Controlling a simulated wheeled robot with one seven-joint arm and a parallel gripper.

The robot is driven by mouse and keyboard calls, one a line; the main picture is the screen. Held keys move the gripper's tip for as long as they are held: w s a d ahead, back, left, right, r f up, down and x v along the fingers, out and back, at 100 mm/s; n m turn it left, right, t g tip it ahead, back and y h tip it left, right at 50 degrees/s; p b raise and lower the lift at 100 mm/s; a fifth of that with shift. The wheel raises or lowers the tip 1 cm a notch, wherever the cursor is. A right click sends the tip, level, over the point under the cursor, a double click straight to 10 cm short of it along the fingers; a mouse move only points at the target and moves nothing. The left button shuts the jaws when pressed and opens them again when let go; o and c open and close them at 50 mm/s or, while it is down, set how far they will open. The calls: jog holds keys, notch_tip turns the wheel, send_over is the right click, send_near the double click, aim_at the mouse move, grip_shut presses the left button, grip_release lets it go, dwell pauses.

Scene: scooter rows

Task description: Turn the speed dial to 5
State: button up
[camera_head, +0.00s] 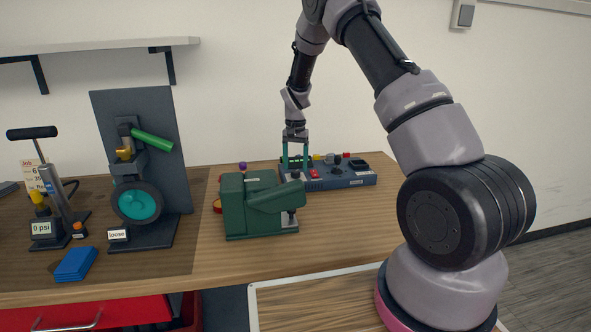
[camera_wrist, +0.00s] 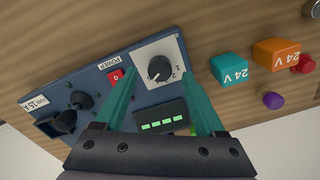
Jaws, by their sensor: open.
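The speed dial (camera_wrist: 159,68) is a round black knob with a pale pointer mark, on a white numbered plate (camera_wrist: 172,50) of the blue-grey control panel (camera_wrist: 95,60). In the wrist view the pointer is toward the lower left; the numbers are too small to read surely. My gripper (camera_wrist: 158,78) is open, its teal fingers on either side of the dial, apart from it as far as I can see. In the head view my gripper (camera_head: 296,165) is over the left end of the panel (camera_head: 345,181), and I cannot make out the dial there.
A red power switch (camera_wrist: 115,75) and a lit green display (camera_wrist: 160,119) are close to the fingers. Teal (camera_wrist: 230,68) and orange (camera_wrist: 276,52) 24 V blocks lie beside the panel. A green machine (camera_head: 255,205) stands in front; a wheel stand (camera_head: 140,205) is left.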

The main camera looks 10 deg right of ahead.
aim_at(295, 171)
notch_tip(295, 171, up, 8)
jog(key=shift+r, duration=0.2)
